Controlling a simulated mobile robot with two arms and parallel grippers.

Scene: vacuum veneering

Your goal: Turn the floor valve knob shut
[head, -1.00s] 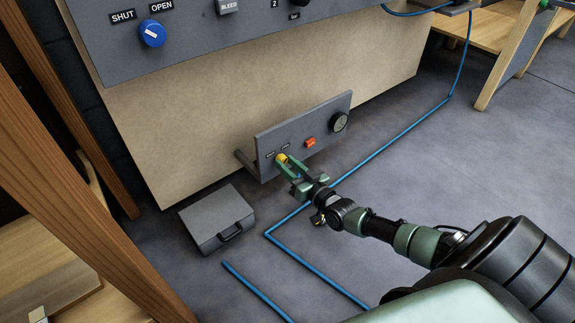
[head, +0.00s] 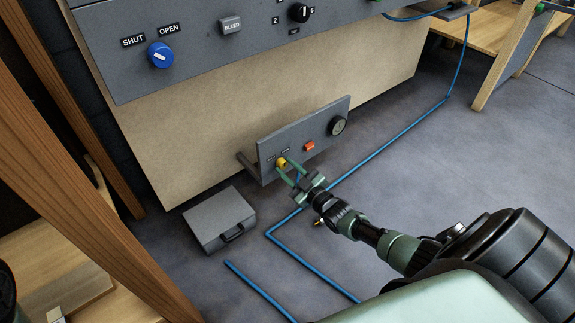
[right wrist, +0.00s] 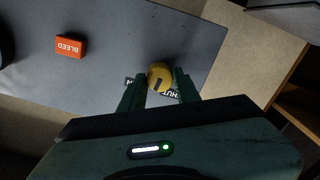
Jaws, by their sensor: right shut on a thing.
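The yellow floor valve knob (head: 282,162) sits on the low grey floor panel (head: 322,128), below its two small labels. My right gripper (head: 286,168) reaches it from the front right, with its green fingers on either side. In the right wrist view the knob (right wrist: 159,76) is between the two fingertips (right wrist: 160,86), and the jaws are shut on it. A dark pointer mark shows on its face. The fingers and knob partly cover the labels; "HUT" is readable beside the right finger. My left gripper is not in view.
A grey case (head: 218,218) stands on the floor to the left. Blue hoses (head: 385,147) cross the floor. A larger panel with a blue knob (head: 160,55) is above.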

